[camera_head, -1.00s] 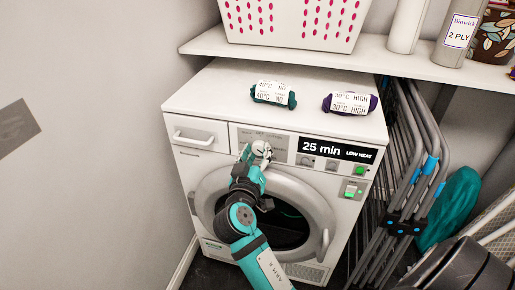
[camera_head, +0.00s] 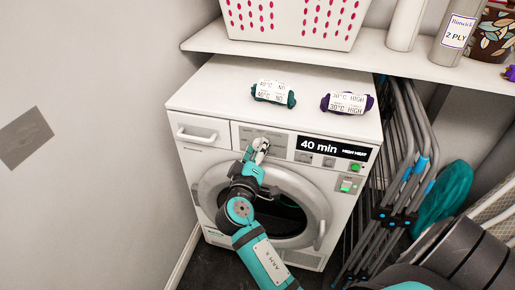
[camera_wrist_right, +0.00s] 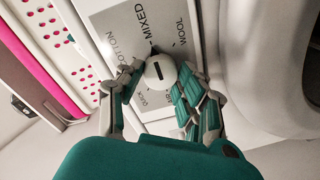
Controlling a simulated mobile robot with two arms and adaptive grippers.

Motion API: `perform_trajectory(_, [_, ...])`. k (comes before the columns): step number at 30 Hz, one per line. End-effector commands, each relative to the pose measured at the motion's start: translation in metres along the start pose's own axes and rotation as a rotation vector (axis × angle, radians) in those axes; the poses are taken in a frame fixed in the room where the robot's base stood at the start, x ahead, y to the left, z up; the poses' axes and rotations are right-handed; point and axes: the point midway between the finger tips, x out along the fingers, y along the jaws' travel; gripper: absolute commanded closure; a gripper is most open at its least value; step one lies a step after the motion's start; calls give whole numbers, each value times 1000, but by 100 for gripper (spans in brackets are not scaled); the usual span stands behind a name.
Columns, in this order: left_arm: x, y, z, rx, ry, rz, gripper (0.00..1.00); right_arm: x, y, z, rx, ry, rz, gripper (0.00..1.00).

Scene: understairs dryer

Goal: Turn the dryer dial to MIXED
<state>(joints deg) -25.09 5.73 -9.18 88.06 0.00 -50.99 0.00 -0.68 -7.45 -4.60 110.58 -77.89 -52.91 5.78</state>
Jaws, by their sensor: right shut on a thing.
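The dryer's white round dial (camera_wrist_right: 160,72) sits between the fingers of my right gripper (camera_wrist_right: 157,80) in the right wrist view. The gripper is shut on it. The dial's dark mark points up in that view, close to the tick at the MIXED label (camera_wrist_right: 138,22). WOOL is to its right and COTTON to its left. In the head view my right gripper (camera_head: 257,153) reaches the dial at the upper left of the dryer (camera_head: 189,153) and mostly hides it. The dryer display (camera_head: 334,148) reads 40 min, HIGH HEAT. My left gripper is not in view.
Two labelled yarn bundles, teal (camera_head: 273,94) and purple (camera_head: 348,103), lie on the dryer top. A shelf (camera_head: 300,55) above carries a white basket (camera_head: 290,22). Folded grey racks (camera_head: 400,165) stand close to the dryer's right side. The wall is close on the left.

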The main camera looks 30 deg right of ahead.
Motion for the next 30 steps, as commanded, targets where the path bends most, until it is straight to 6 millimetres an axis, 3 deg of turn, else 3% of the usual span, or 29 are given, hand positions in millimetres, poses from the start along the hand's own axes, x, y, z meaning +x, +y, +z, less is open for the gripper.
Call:
perform_trajectory(10, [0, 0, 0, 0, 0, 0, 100, 0, 0, -1, -1, 2, 1, 96])
perform_trajectory(11, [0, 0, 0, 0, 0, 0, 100, 0, 0, -1, -1, 2, 1, 60])
perform_trajectory(15, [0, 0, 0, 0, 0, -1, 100, 0, 0, -1, -1, 2, 1, 41])
perform_trajectory(25, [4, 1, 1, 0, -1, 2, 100, 0, -1, 0, 16, 2, 1, 40])
perform_trajectory(30, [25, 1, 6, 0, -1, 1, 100, 0, -5, 3, 169, 14, 4, 40])
